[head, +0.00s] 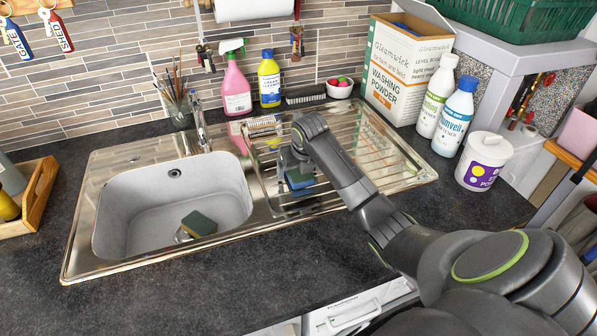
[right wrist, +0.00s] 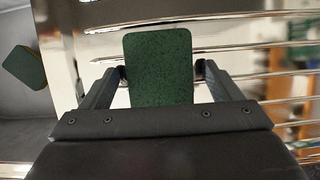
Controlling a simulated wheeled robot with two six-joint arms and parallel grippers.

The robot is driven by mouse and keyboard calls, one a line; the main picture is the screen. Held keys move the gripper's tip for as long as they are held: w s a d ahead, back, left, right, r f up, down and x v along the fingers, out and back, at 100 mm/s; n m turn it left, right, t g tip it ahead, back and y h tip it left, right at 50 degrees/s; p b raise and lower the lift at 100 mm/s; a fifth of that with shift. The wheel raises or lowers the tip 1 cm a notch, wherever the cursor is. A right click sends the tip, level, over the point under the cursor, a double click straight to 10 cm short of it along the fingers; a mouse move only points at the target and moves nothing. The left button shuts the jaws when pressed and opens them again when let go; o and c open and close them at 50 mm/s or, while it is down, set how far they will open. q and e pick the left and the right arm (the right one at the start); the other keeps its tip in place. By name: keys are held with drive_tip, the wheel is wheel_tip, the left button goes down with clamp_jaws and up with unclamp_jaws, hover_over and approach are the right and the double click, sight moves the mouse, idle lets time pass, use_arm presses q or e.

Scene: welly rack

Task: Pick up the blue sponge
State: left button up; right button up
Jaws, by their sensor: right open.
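The blue sponge (head: 300,182) lies on the ribbed steel drainboard (head: 385,165), partly hidden by my right gripper in the head view. In the right wrist view the sponge (right wrist: 160,58) shows only its dark green scouring top. My right gripper (right wrist: 160,76) is open, with one finger on each side of the sponge. A small gap shows between each finger and the sponge's sides. In the head view my right gripper (head: 293,165) is over the drainboard. My left gripper is not in view.
A second sponge (head: 199,224), green-topped with a yellowish side, lies in the sink basin (head: 130,220); it also shows in the right wrist view (right wrist: 24,66). A pink spray bottle (head: 236,90), a yellow bottle (head: 269,82) and a washing powder box (head: 405,70) stand behind the drainboard.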

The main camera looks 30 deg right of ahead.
drive_tip(key=shift+f, duration=0.1)
drive_tip(key=shift+c, duration=0.3)
drive_tip(key=c, duration=1)
